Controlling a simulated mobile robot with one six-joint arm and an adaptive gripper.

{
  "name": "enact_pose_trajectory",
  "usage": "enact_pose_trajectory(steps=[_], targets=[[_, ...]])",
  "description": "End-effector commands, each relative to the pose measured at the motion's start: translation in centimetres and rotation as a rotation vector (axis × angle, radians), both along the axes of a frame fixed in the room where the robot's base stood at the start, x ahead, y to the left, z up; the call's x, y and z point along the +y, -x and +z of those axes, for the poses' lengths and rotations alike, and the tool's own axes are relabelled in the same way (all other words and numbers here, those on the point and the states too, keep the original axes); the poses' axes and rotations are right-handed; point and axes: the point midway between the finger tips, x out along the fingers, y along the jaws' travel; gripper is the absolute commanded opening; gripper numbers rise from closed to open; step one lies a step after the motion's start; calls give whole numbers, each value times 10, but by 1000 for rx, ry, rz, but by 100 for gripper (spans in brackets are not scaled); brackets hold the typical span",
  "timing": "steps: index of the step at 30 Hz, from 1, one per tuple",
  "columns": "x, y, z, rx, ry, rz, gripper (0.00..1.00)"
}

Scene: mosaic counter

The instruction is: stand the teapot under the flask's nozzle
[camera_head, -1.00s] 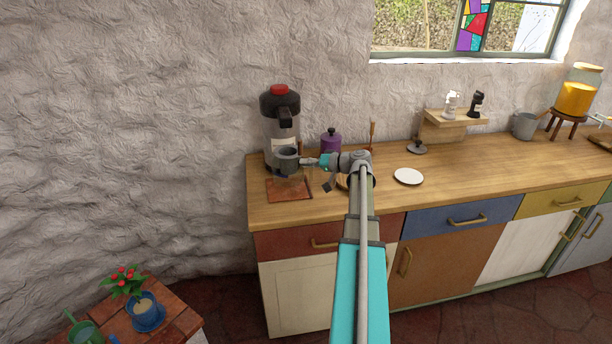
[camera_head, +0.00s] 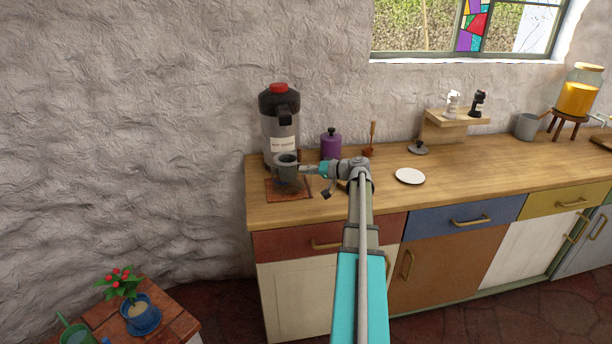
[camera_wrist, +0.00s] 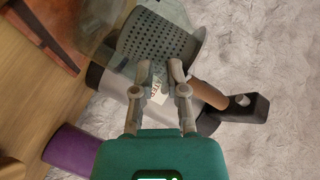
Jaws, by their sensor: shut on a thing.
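The flask (camera_head: 268,128) is a grey and black hot-water dispenser with a red button and a dark nozzle (camera_head: 286,117), standing at the counter's left end. The teapot (camera_head: 287,162) is glass with a dark grey perforated infuser. It is in front of the flask, over the reddish tile (camera_head: 272,193) and below the nozzle's height; I cannot tell whether it touches the tile. My gripper (camera_head: 304,168) is shut on the teapot at its right side. In the wrist view the teapot (camera_wrist: 160,40) fills the space beyond the fingertips (camera_wrist: 162,66), and the exact grip point is unclear.
A purple canister (camera_head: 331,146) stands right of the flask, close to my arm. A wooden-handled tool (camera_head: 370,140) and a white plate (camera_head: 409,176) are farther right. A shelf (camera_head: 450,128) stands at the back.

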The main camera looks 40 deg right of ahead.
Motion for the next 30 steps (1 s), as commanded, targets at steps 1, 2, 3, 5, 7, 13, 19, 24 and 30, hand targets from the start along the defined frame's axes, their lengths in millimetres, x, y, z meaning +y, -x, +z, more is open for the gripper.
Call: enact_pose_trajectory(steps=[1, 2, 3, 5, 7, 13, 19, 24, 30], targets=[[0, 0, -1, -2, -1, 0, 0], [0, 0, -1, -2, -1, 0, 0], [0, 0, 0, -2, -1, 0, 0], [0, 0, 0, -2, -1, 0, 0], [0, 0, 0, -2, -1, 0, 0], [0, 0, -3, -2, -1, 0, 0], [0, 0, -2, 0, 0, 0, 49], [0, 0, -2, 0, 0, 0, 52], [0, 0, -2, -1, 0, 1, 52]])
